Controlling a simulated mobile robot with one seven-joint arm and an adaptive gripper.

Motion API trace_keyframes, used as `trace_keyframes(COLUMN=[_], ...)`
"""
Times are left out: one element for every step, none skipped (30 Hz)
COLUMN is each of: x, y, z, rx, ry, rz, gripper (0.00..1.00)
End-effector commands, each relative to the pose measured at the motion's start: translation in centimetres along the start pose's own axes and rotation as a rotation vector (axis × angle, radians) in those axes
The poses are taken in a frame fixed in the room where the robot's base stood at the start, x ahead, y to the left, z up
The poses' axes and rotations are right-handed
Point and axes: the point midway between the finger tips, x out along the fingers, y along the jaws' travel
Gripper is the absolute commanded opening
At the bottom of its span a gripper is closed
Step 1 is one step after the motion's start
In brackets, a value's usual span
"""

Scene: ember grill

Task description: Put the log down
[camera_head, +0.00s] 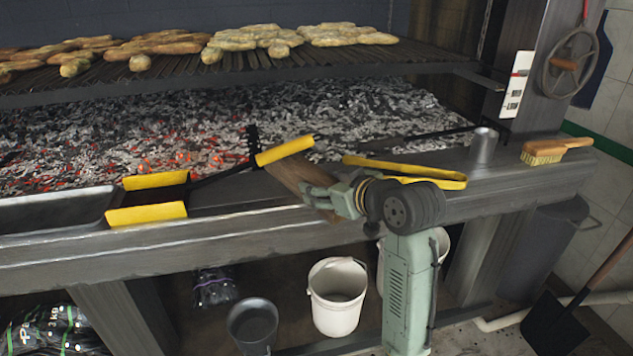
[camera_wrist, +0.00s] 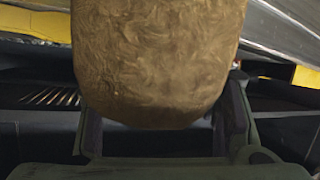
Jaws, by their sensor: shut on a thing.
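A brown log (camera_head: 290,176) is held by my gripper (camera_head: 322,192) at the front ledge of the grill (camera_head: 225,228). My gripper is shut around the log, with the arm coming from the right. The log lies slanted, its upper left end near a yellow handle and its lower end partly hidden behind the gripper. I cannot tell whether the log touches the ledge. In the wrist view, the log's rounded end (camera_wrist: 160,60) fills the upper middle, between the dark gripper fingers (camera_wrist: 160,135).
Glowing coals (camera_head: 180,145) lie behind the ledge, under a rack (camera_head: 300,65) of bread. Yellow-handled tools (camera_head: 155,181), yellow tongs (camera_head: 440,180), a metal cup (camera_head: 483,147) and a brush (camera_head: 555,150) crowd the ledge. A white bucket (camera_head: 336,310) stands below.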

Motion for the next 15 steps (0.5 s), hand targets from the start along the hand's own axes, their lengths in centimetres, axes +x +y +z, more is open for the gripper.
trace_keyframes(x=[-0.25,-0.33,-0.38,-0.39,-0.38,-0.37,-0.36,-0.36,-0.25,-0.25,-0.25,-0.26,-0.26,-0.26,-0.26], y=[0.09,0.08,0.07,0.07,0.06,0.06,0.06,0.06,0.02,0.02,0.01,0.01,0.01,0.01,0.01], z=[0.36,0.40,0.41,0.41,0.39,0.39,0.40,0.41,0.62,0.62,0.60,0.59,0.57,0.56,0.55], rx=[0.000,0.000,0.000,0.000,0.000,0.000,0.000,0.000,0.002,0.002,0.002,0.002,0.002,0.002,0.002], ry=[0.001,0.000,-0.001,-0.001,-0.001,-0.002,-0.002,-0.002,-0.008,-0.008,-0.007,-0.007,-0.007,-0.006,-0.006], rz=[0.005,0.004,0.004,0.003,0.003,0.003,0.003,0.002,0.000,0.000,0.000,0.000,0.000,0.000,0.000], gripper=[0.00,0.00,0.00,0.00,0.00,0.00,0.00,0.00,0.58,0.60,0.62,0.65,0.67,0.69,0.72])
